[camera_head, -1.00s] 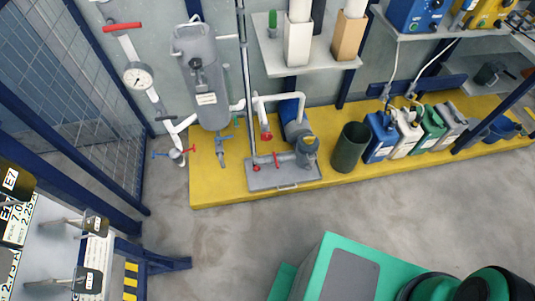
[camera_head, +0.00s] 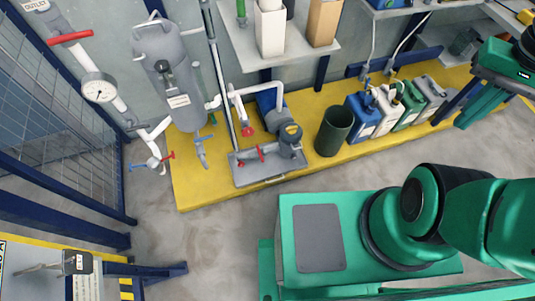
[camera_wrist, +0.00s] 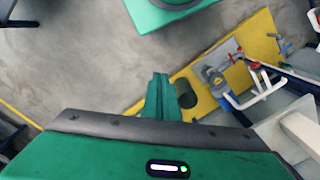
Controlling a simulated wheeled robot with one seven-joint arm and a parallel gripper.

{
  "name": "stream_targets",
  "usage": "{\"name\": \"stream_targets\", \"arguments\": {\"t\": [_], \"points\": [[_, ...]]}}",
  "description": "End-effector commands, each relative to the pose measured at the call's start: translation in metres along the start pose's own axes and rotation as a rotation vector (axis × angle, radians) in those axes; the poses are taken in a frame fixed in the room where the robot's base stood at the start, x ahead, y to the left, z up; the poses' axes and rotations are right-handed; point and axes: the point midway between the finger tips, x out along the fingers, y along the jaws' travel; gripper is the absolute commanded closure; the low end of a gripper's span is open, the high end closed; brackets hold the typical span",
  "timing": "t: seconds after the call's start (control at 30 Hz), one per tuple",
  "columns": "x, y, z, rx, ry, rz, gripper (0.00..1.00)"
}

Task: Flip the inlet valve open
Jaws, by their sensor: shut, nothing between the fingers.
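No label reading "inlet" is legible, so I cannot tell which valve is the inlet valve. A red lever valve (camera_head: 69,37) sits on the white pipe at upper left, below a tag reading "OUTLET". Lower on that pipework are a small red handle (camera_head: 168,156) and a blue handle (camera_head: 138,167). More red handles (camera_head: 247,131) are on the pump pipework. A blue valve (camera_head: 203,139) is under the grey tank. My gripper (camera_head: 463,124) is at the far right, far from these valves. Its green fingers (camera_wrist: 159,78) are together and empty in the wrist view.
A grey filter tank (camera_head: 172,80) and a pump tray (camera_head: 270,172) stand on the yellow platform (camera_head: 215,190). A dark green bin (camera_head: 334,130) and several jugs (camera_head: 362,118) are to the right. A gauge (camera_head: 99,88) hangs left. Grey floor (camera_head: 215,240) is clear before the platform.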

Motion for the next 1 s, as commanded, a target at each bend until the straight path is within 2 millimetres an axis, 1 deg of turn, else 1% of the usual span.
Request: {"name": "stream_targets", "arguments": {"t": [0.03,0.07,0.1,0.17,0.27,0.37,0.4,0.47,0.5,0.57,0.67,0.7,0.77,0.87,1.0], "points": [[0.0,0.0,0.0,-0.001,0.0,0.0,1.0],[-0.003,0.004,0.006,-0.004,0.007,-0.004,1.0],[-0.004,0.005,0.007,-0.009,0.012,-0.006,1.0],[-0.003,0.002,0.002,-0.023,0.014,-0.004,1.0],[0.003,-0.012,-0.015,-0.074,0.018,0.002,1.0],[0.014,-0.028,-0.04,-0.149,0.026,0.007,1.0],[0.019,-0.036,-0.052,-0.181,0.03,0.006,1.0],[0.029,-0.048,-0.069,-0.232,0.036,0.005,1.0],[0.036,-0.056,-0.08,-0.264,0.04,0.002,1.0],[0.047,-0.069,-0.096,-0.313,0.047,-0.003,1.0],[0.068,-0.092,-0.12,-0.393,0.056,-0.016,1.0],[0.078,-0.102,-0.129,-0.424,0.058,-0.023,1.0],[0.093,-0.116,-0.141,-0.469,0.064,-0.035,1.0],[0.12,-0.141,-0.159,-0.541,0.071,-0.059,1.0],[0.161,-0.178,-0.179,-0.635,0.083,-0.101,1.0]]}}
